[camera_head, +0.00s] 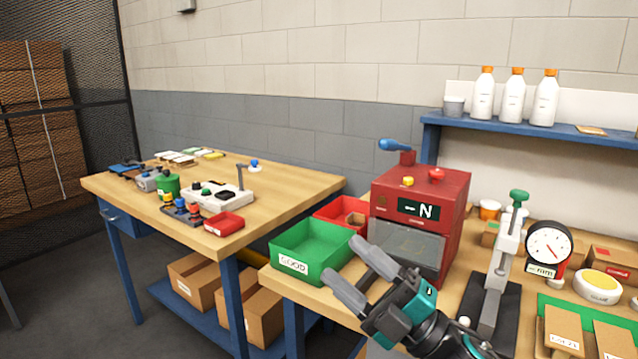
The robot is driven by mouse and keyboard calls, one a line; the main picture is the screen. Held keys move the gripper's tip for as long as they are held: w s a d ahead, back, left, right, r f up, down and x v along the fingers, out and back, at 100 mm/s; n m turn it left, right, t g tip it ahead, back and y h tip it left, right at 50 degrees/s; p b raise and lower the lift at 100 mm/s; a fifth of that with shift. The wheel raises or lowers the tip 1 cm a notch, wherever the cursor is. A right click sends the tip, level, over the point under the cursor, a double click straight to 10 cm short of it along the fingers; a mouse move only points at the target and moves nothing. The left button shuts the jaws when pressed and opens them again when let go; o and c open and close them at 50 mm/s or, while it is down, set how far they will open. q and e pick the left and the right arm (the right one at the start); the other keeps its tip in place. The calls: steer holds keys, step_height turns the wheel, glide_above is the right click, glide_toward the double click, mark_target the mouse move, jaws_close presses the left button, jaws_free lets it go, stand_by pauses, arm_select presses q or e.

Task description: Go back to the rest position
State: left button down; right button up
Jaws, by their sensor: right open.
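My right gripper (361,276) comes in from the bottom right, with grey fingers and a teal body. Its two fingers are spread apart and I see nothing between them. It is in front of the red machine (452,218) and at the right front corner of the green bin (298,257) labelled GOOD. I cannot tell whether it touches the bin. My left gripper is not in view.
A red bin (338,213) stands behind the green one. A grey press with a green knob (519,196) and a dial gauge (549,246) stand to the right. A second wooden table (290,190) with small items is at left. Bottles (514,97) stand on the blue shelf.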

steer(key=s+d+f+m+t+h, duration=0.2)
steer(key=d+f+m+t+h, duration=0.15)
steer(key=f+m+h, duration=0.5)
steer(key=s+d+f+m+t+h, duration=0.2)
steer(key=d+f+m+h, duration=0.35)
steer(key=f+m, duration=0.5)
steer(key=s+d+f+m+g+h, duration=0.2)
steer(key=s+f+m+g, duration=0.1)
steer(key=s+f, duration=0.3)
steer(key=s+d+f+m+g+h, duration=0.2)
steer(key=s+f+m+g+h, duration=0.1)
steer(key=s+f, duration=0.4)
step_height(320, 180, down, 2)
steer(key=shift+s+f, duration=0.2)
